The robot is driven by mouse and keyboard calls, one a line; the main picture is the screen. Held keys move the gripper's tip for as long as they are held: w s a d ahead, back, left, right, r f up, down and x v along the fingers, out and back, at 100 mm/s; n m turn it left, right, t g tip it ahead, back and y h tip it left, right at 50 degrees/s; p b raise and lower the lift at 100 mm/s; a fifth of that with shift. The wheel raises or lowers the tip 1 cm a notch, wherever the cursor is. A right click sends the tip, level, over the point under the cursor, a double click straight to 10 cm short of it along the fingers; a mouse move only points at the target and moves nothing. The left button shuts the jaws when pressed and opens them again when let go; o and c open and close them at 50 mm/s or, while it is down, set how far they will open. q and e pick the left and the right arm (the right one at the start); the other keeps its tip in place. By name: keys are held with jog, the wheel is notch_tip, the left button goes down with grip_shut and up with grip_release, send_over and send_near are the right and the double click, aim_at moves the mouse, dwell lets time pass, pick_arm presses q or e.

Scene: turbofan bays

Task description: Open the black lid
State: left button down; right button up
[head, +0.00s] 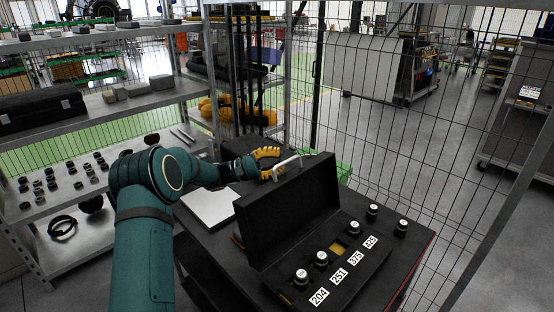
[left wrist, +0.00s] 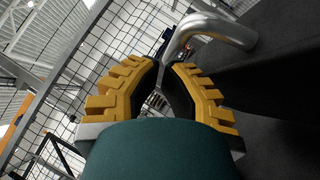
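The black lid (head: 292,212) of the black case (head: 375,262) stands raised, roughly upright, along the case's left-hand edge. A silver handle (head: 287,163) sits on the lid's outer upper side. It also shows in the left wrist view (left wrist: 208,30). My left gripper (head: 275,163), with yellow ridged fingers, is at the handle's near-left end. In the left wrist view its fingertips (left wrist: 168,64) are close together, with the end of the handle between them. They look shut on it, though the contact is partly hidden. My right gripper is not in view.
The open case holds several silver-topped black knobs (head: 302,277) and white number labels (head: 319,297). It rests on a dark cart with a white sheet (head: 210,207) at left. Metal shelving (head: 95,110) stands left, and wire mesh fencing (head: 420,170) runs behind and right.

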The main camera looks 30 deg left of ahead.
pick_arm(q)
jog(key=shift+d, duration=0.1)
jog(key=s+d+r+m+b, duration=0.1)
jog(key=d, duration=0.1)
jog(key=d+r+m+g+y+b, duration=0.1)
jog(key=d, duration=0.2)
jog(key=s+d+m+g+y+b, duration=0.1)
jog(key=d+b, duration=0.1)
jog(key=shift+s+d+r, duration=0.2)
jog(key=shift+s+r, duration=0.1)
jog(key=shift+r, duration=0.1)
jog(key=shift+a, duration=0.1)
